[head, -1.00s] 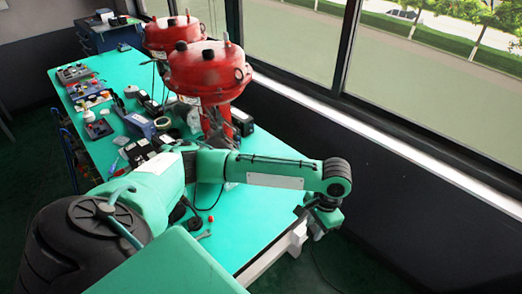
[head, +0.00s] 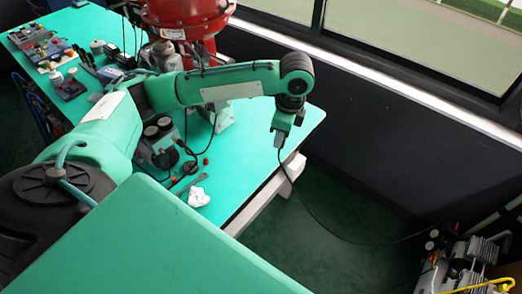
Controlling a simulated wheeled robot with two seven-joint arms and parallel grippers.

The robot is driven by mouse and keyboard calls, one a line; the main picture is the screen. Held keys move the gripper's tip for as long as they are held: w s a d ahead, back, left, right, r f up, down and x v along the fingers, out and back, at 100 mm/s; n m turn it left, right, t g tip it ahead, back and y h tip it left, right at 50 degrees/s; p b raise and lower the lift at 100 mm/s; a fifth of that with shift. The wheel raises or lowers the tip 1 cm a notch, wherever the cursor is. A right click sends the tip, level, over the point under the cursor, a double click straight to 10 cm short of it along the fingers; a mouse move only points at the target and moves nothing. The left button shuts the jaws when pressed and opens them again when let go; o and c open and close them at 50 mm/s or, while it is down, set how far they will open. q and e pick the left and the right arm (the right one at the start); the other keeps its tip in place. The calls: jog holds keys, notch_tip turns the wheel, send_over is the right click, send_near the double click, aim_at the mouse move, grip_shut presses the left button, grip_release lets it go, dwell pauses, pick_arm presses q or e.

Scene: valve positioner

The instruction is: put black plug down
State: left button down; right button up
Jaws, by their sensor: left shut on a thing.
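My left gripper (head: 280,138) points down near the right edge of the green table (head: 240,196). It is shut on the black plug (head: 279,149), of which only a small dark part shows below the fingers. A black cable (head: 306,208) hangs from there and runs down to the floor, then right toward a machine. I cannot tell exactly how high the plug is above the table level. My right gripper is not in view.
A red valve actuator (head: 188,14) stands behind my arm. Gauges (head: 158,128), a crumpled white cloth (head: 198,197) and small tools lie on the table's near part. The grey machine (head: 462,262) stands on the floor at lower right. The table's right corner is bare.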

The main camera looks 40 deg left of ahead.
pick_arm(q)
jog(key=w+a+f+m+t+h+b, duration=0.1)
jog(key=w+a+m+b, duration=0.3)
jog(key=m, duration=0.7)
jog(key=w+a+f+m+t+h+b, duration=0.1)
jog(key=w+a+m+b, duration=0.2)
jog(key=a+m, duration=0.55)
jog(key=d+f+m, duration=0.1)
jog(key=f, duration=0.4)
jog(key=f+p, duration=0.1)
jog(key=f, duration=0.4)
jog(key=d+f+m, duration=0.1)
jog(key=f, duration=0.4)
jog(key=shift+d+m, duration=0.3)
jog(key=shift+m, duration=0.05)
notch_tip(320, 180, down, 4)
jog(key=shift+p, duration=0.4)
jog(key=shift+f, duration=0.3)
jog(key=shift+f, duration=0.15)
jog(key=c, duration=1.2)
grip_release()
jog(key=shift+o, duration=0.7)
